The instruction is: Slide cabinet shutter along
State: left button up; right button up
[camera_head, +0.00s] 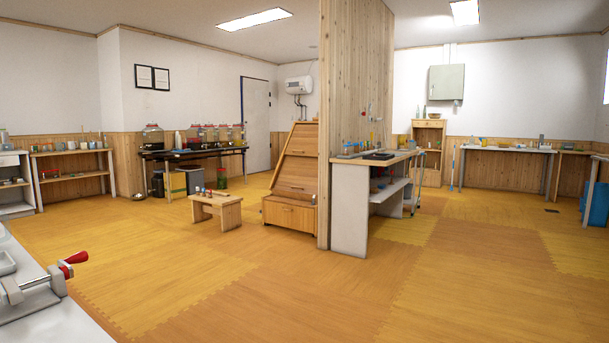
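A wooden cabinet (291,185) with a sloping panelled front and a lower drawer stands against the left side of the wooden partition. Its front panels look closed. A narrow wooden cabinet (429,143) with open shelves stands at the back right. A grey-green wall cabinet (446,83) hangs above it and looks closed. I cannot tell which of these has the shutter. Neither of my grippers is in view.
A wooden partition (353,60) divides the room, with a workbench (349,210) on its right side. A counter (60,325) with a red-handled crank device (45,280) is near left. The floor (250,290) ahead is clear.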

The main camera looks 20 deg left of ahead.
aim_at(297, 173)
jog(key=i+l+u, duration=0.1)
jog(key=i, duration=0.4)
jog(key=i+l+u, duration=0.1)
jog(key=i, duration=0.4)
jog(key=i+l+u, duration=0.1)
jog(key=i, duration=0.35)
jog(key=i+j+u, duration=0.25)
jog(key=i+u, duration=0.2)
jog(key=i, duration=0.3)
jog(key=i+u, duration=0.5)
jog(key=i, duration=0.25)
jog(key=i+l+u, duration=0.45)
jog(key=i, duration=0.3)
jog(key=i+z, duration=0.1)
jog(key=i, duration=0.55)
jog(key=i+j+z, duration=0.1)
jog(key=i, duration=0.5)
jog(key=i+j+z, duration=0.1)
jog(key=i, duration=0.55)
jog(key=i+j+z, duration=0.1)
jog(key=i, duration=0.5)
jog(key=i+j+z, duration=0.1)
jog(key=i, duration=0.8)
jog(key=i+j, duration=0.15)
jog(key=i, duration=0.75)
jog(key=l+z, duration=0.05)
